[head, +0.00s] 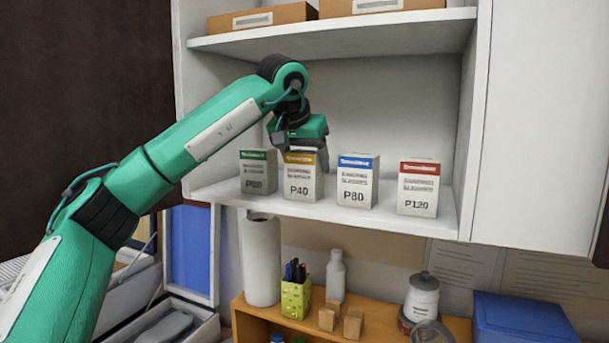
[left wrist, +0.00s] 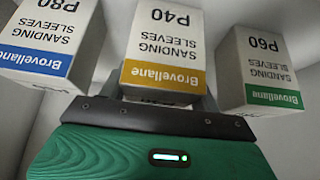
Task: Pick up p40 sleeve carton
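The P40 sleeve carton (head: 302,184) is a white box with a yellow band, upright on the lower shelf between the P60 and P80 cartons. In the left wrist view the P40 carton (left wrist: 163,45) appears upside down, in the middle. My left gripper (head: 300,150) is at the top of the P40 carton, with its fingers apart, one to each side of it. In the left wrist view the gripper (left wrist: 162,98) is partly hidden by its own housing, and finger contact with the carton cannot be made out. My right gripper is not in view.
On the same shelf (head: 330,209) stand the green-banded P60 carton (head: 258,176), the blue-banded P80 carton (head: 357,186) and the red-banded P120 carton (head: 418,190). Narrow gaps separate P40 from its neighbours. An upper shelf (head: 340,32) with brown boxes is above.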

